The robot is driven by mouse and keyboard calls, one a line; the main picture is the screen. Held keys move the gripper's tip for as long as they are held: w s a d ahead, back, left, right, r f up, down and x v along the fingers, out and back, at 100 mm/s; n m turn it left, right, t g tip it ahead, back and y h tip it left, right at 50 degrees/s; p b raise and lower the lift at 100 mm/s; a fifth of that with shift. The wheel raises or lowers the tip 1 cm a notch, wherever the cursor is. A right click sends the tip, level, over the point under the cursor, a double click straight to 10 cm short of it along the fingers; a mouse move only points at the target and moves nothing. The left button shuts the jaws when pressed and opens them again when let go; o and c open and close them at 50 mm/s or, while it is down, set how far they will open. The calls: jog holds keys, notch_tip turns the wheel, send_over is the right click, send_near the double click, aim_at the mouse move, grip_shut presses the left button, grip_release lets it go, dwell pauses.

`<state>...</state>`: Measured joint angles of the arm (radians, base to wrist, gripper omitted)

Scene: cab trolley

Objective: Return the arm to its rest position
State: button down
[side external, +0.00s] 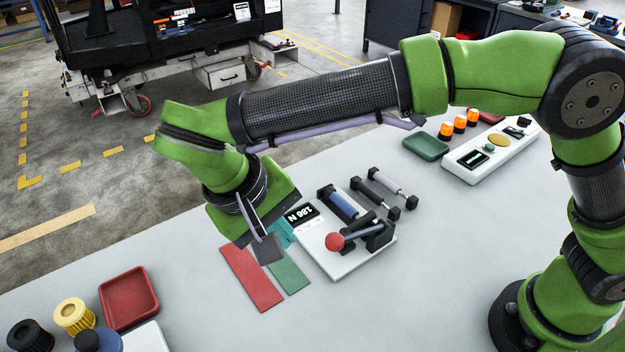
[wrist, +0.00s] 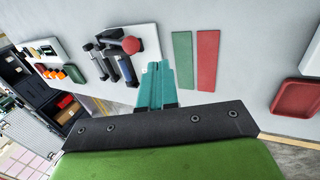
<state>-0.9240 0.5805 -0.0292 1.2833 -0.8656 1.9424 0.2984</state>
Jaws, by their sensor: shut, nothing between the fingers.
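My gripper (side external: 283,234) hangs above the pale table, near the red and green strips and the white force-gauge box. In the wrist view its two teal fingers (wrist: 156,70) lie side by side, shut and empty. In the side view my arm reaches out to the left from its base at the right, with the wrist bent down. The dark wrist parts hide some of the finger area in the side view.
A red strip (side external: 250,277) and green strip (side external: 288,273) lie below the gripper. Close by is the gauge box (side external: 340,262) with a red-knobbed lever (side external: 335,241). A red tray (side external: 128,298) is at front left, a green tray (side external: 426,146) behind. The front-middle table is clear.

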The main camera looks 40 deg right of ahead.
jog(key=s+d+r+m+t+y, duration=0.1)
jog(key=s+d+r+t+y, duration=0.1)
jog(key=d, duration=0.7)
jog(key=s+d+r+m+t+y, duration=0.1)
jog(key=s+d+r+t+y, duration=0.1)
jog(key=d, duration=0.7)
jog(key=s+d+r+m+t+y, duration=0.2)
jog(key=s+d+t, duration=0.1)
jog(key=d, duration=0.7)
jog(key=shift+s+y, duration=0.15)
jog(key=shift+y, duration=0.15)
